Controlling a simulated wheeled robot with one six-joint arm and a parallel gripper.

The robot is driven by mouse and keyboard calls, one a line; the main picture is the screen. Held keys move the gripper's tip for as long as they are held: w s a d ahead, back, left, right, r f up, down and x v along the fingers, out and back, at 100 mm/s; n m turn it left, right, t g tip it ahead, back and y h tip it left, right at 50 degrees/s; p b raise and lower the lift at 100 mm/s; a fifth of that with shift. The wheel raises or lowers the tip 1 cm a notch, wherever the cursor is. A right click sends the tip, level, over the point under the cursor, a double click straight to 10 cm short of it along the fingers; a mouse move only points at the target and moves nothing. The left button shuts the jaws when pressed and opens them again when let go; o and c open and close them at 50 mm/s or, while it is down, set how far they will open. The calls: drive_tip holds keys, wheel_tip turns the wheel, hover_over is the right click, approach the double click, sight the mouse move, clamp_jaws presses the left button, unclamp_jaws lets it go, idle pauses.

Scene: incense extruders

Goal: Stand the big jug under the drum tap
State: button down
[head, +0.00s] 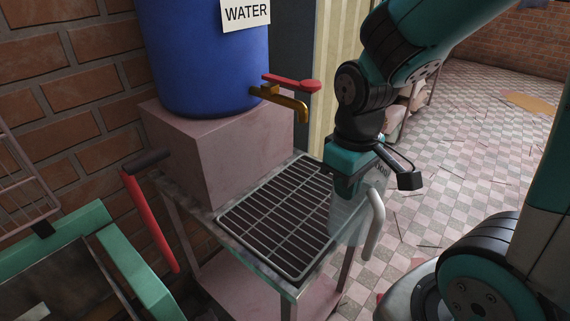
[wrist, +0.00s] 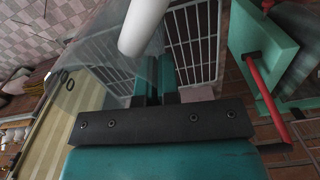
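The big jug (head: 350,222) is clear, with a pale handle (head: 375,224), and stands upright at the right front edge of the grate. In the wrist view its handle (wrist: 143,25) and see-through wall (wrist: 95,75) lie close to the fingers. My gripper (head: 347,190) points down at the jug's top; its fingers (wrist: 155,90) are close together and look shut on the jug's wall or rim. I cannot tell whether the jug's base touches the grate. The brass drum tap (head: 290,103) with a red lever (head: 292,84) sits up and left of the jug, on the blue drum (head: 208,50).
The grate (head: 283,222) lies on a metal stand and is bare below the tap. A pink block (head: 215,155) carries the drum. A green frame with a red lever (head: 150,222) stands at the left. A brick wall is behind; tiled floor is open at the right.

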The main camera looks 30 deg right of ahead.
drive_tip(key=w+a+f+p, duration=0.1)
drive_tip(key=w+a, duration=0.2)
drive_tip(key=w, duration=0.4)
drive_tip(key=w+a+f+p, duration=0.2)
drive_tip(key=w+a, duration=0.1)
drive_tip(key=w, duration=0.4)
drive_tip(key=shift+w+f, duration=0.25)
drive_tip(key=shift+f, duration=0.2)
drive_tip(key=c, duration=1.4)
unclamp_jaws()
drive_tip(key=shift+o, duration=0.2)
drive_tip(key=shift+r, duration=0.15)
